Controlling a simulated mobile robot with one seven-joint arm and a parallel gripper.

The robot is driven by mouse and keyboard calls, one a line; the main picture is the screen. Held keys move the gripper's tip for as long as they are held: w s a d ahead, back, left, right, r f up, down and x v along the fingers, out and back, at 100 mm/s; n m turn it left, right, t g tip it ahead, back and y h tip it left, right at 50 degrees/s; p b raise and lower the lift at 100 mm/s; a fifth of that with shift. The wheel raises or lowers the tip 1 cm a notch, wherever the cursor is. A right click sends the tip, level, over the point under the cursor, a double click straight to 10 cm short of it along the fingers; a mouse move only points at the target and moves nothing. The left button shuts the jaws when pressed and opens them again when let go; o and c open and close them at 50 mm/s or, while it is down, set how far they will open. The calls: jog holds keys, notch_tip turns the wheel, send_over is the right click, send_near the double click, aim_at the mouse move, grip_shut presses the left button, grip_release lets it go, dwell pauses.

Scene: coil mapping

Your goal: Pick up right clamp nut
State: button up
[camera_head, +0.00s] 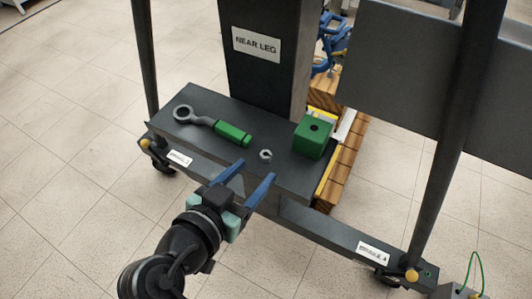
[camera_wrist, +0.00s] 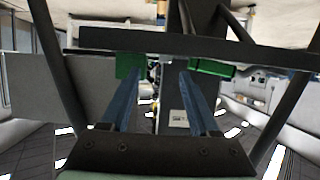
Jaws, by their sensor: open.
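A small grey hex nut (camera_head: 265,155) lies on the dark shelf (camera_head: 190,133) at the foot of the post, between a green-handled wrench and a green block. It is the only loose nut I can make out. My gripper (camera_head: 258,168) is open, its two blue fingers pointing at the nut from the front edge of the shelf. The fingertips look close to the nut but I cannot tell the exact gap. In the wrist view the open fingers (camera_wrist: 157,76) frame the shelf edge-on; the nut is not clear there.
The wrench (camera_head: 232,133) lies left of the nut, and the green block (camera_head: 313,137) with a hole on top stands to its right. A thick post (camera_head: 264,75) labelled NEAR LEG rises behind. Thin dark uprights flank the shelf. Wooden blocks (camera_head: 345,160) lie beyond its right side.

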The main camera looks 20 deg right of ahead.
aim_at(264, 157)
jog(key=x, duration=0.5)
jog(key=shift+w+a+f, duration=0.15)
jog(key=shift+w+a, duration=0.15)
grip_shut()
